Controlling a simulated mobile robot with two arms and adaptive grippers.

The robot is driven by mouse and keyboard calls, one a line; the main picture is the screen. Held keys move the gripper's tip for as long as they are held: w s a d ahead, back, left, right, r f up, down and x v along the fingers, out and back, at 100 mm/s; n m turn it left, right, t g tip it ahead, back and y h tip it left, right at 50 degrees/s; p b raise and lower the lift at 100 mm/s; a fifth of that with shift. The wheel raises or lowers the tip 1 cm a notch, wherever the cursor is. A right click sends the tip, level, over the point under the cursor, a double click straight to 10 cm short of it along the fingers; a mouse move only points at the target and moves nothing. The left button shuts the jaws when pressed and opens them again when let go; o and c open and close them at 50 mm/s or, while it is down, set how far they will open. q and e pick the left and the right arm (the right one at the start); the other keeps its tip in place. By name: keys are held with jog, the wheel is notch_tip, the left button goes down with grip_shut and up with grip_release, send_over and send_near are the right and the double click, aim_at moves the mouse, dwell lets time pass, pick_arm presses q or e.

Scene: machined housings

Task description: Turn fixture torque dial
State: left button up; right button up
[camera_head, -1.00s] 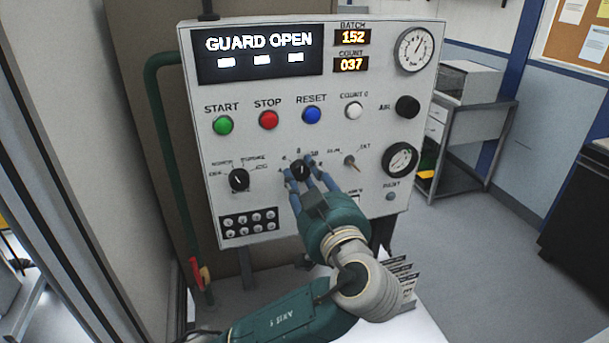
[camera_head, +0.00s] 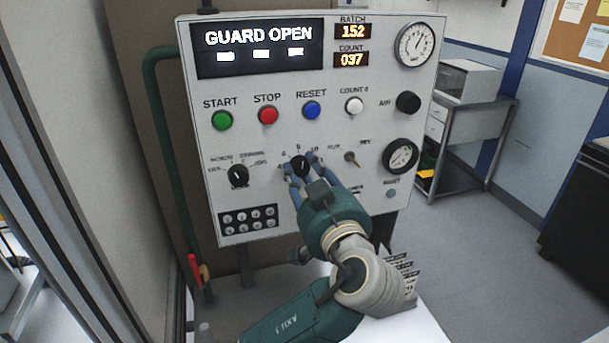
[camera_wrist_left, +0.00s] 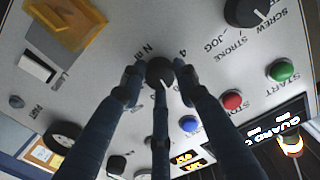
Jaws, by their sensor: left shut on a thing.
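The torque dial is a small black round knob (camera_head: 299,166) with a numbered scale, low in the middle of the white control panel (camera_head: 270,190). My left gripper (camera_head: 302,170) reaches up from below, its blue fingers closed around the dial. In the left wrist view the fingers (camera_wrist_left: 160,78) sit around the black knob (camera_wrist_left: 159,69), with a short pale mark on its face and an "N m" label beside it. The fingers cover part of the scale, so I cannot read the exact setting. My right gripper does not show.
A black mode selector (camera_head: 239,176) is left of the dial and a small key-like switch (camera_head: 351,158) right. Green (camera_head: 222,120), red (camera_head: 268,115) and blue (camera_head: 312,110) buttons sit above. The display (camera_head: 259,48) reads GUARD OPEN. A green pipe (camera_head: 172,160) runs along the left.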

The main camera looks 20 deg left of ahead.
pick_arm(q)
jog(key=shift+r+m, duration=0.25)
jog(key=shift+m, duration=0.15)
jog(key=shift+r+m, duration=0.15)
jog(key=shift+m, duration=0.75)
jog(key=m+p, duration=0.3)
jog(key=m, duration=0.1)
jog(key=shift+r, duration=0.1)
jog(key=m+p, duration=0.4)
jog(key=m, duration=0.1)
jog(key=shift+m, duration=0.4)
jog(key=shift+d+m+p, duration=0.1)
jog(key=shift+m+p, duration=0.3)
jog(key=shift+m, duration=0.7)
jog(key=shift+f+m, duration=0.25)
jog(key=shift+m, duration=0.45)
jog(key=shift+f, duration=0.1)
